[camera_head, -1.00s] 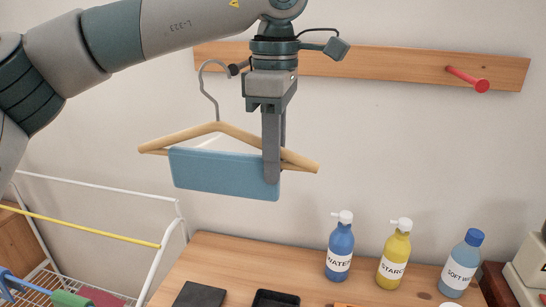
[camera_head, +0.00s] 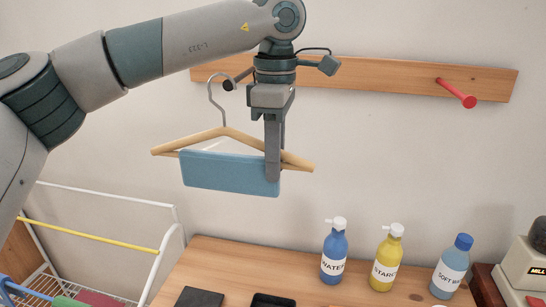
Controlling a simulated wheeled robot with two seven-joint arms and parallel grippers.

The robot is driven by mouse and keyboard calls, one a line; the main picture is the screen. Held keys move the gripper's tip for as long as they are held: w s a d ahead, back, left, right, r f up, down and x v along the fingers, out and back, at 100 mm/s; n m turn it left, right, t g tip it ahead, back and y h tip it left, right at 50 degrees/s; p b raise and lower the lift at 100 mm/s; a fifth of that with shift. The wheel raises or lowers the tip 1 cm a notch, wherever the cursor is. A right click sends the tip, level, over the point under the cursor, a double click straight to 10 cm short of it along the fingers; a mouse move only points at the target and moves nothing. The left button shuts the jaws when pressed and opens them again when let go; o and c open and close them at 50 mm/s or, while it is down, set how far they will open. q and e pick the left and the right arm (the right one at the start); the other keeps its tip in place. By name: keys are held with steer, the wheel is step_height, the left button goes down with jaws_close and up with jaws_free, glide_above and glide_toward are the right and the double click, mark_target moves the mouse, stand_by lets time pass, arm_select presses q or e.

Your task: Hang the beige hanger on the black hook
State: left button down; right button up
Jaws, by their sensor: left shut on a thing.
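The beige hanger (camera_head: 196,139) hangs in the air in front of the wall, with a blue cloth (camera_head: 225,172) folded over its lower bar. My left gripper (camera_head: 273,165) is shut on the hanger near its right end. The hanger's grey wire hook (camera_head: 212,92) points up, close to the black hook (camera_head: 229,85) on the wooden wall board. The two overlap or nearly touch in the picture; I cannot tell if the wire rests on the black hook. My right gripper is not in view.
The wooden board (camera_head: 350,79) also carries a red hook (camera_head: 458,94) at right. Below, a wooden table holds a blue bottle (camera_head: 334,255), a yellow bottle (camera_head: 386,262) and a light blue bottle (camera_head: 450,270). A white drying rack (camera_head: 110,197) stands at lower left.

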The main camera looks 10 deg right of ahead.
arm_select(q)
steer(key=w+d+f+p, duration=0.1)
steer(key=w+d+p, duration=0.1)
steer(key=w+p, duration=0.4)
steer(key=shift+w+d, duration=0.2)
steer(key=shift+w, duration=0.45)
steer(key=shift+f, duration=0.1)
stand_by(0.5)
steer(key=c, duration=1.5)
jaws_free()
steer(key=shift+c, duration=0.2)
